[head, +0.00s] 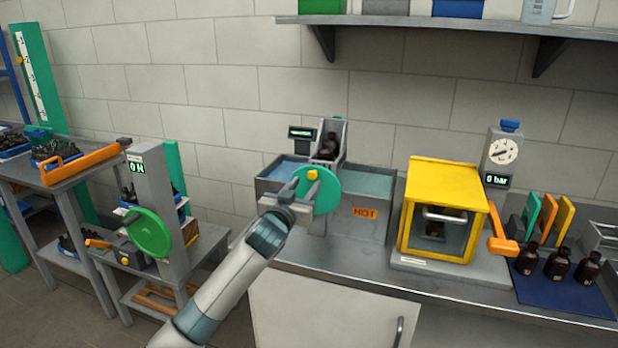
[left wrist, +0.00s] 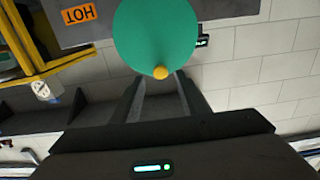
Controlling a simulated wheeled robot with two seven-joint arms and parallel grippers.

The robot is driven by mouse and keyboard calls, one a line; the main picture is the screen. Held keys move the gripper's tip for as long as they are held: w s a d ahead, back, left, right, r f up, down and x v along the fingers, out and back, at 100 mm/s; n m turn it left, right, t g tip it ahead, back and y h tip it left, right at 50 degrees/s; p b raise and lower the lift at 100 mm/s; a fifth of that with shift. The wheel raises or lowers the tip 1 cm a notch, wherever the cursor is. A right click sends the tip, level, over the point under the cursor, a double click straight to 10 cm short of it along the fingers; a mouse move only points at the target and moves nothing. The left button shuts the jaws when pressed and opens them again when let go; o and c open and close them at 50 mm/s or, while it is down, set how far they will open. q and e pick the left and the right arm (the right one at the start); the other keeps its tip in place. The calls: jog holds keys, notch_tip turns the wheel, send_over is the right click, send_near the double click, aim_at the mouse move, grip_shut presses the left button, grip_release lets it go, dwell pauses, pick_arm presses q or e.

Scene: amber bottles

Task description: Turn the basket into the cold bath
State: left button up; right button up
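The basket (head: 342,133) holds dark amber bottles (head: 329,146) and sits raised over the divide between two water baths. The right bath (head: 365,182) carries an orange HOT label (head: 365,213). The left bath (head: 283,169) has no readable label in view. In front stands a green wheel (head: 325,190) with a yellow knob (head: 312,174); they also show in the left wrist view as a green disc (left wrist: 155,35) and knob (left wrist: 160,73). My left gripper (head: 305,190) is at the wheel. Its fingers (left wrist: 160,82) stand apart with the knob between their tips, not visibly gripped. My right gripper is out of view.
A yellow cabinet (head: 449,172) with an orange handle (head: 501,230) stands right of the baths. Three bottles (head: 557,263) stand on a blue mat (head: 590,298). At left, another green wheel (head: 148,233) is on a grey post. A shelf (head: 430,21) hangs above.

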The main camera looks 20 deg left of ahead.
aim_at(312, 177)
pick_arm(q)
jog(key=shift+w+d+p, duration=0.1)
jog(key=shift+w+p, duration=0.25)
jog(key=shift+w, duration=1.7)
grip_shut()
